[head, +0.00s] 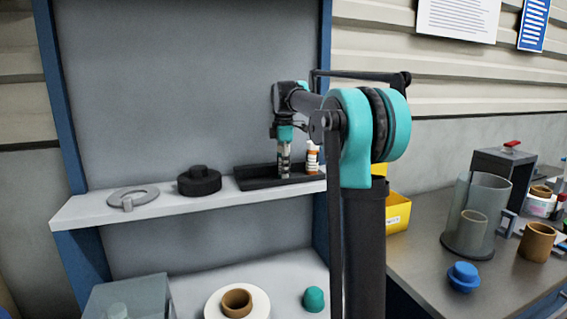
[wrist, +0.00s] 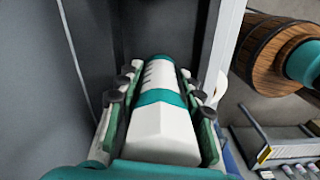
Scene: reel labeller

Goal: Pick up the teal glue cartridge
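The teal glue cartridge, white with a teal band and dark tick marks, fills the middle of the wrist view (wrist: 160,130). My gripper (wrist: 157,82) has one finger on each side of it. The fingers look open, with narrow dark gaps beside the cartridge; contact at the fingertips is hard to tell. In the head view my gripper (head: 284,160) points straight down over the black tray (head: 253,184) on the upper shelf. The cartridge is mostly hidden by the fingers there.
A white-and-orange bottle (head: 312,157) stands just right of my gripper. The blue shelf post (head: 323,60) is close on the right.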

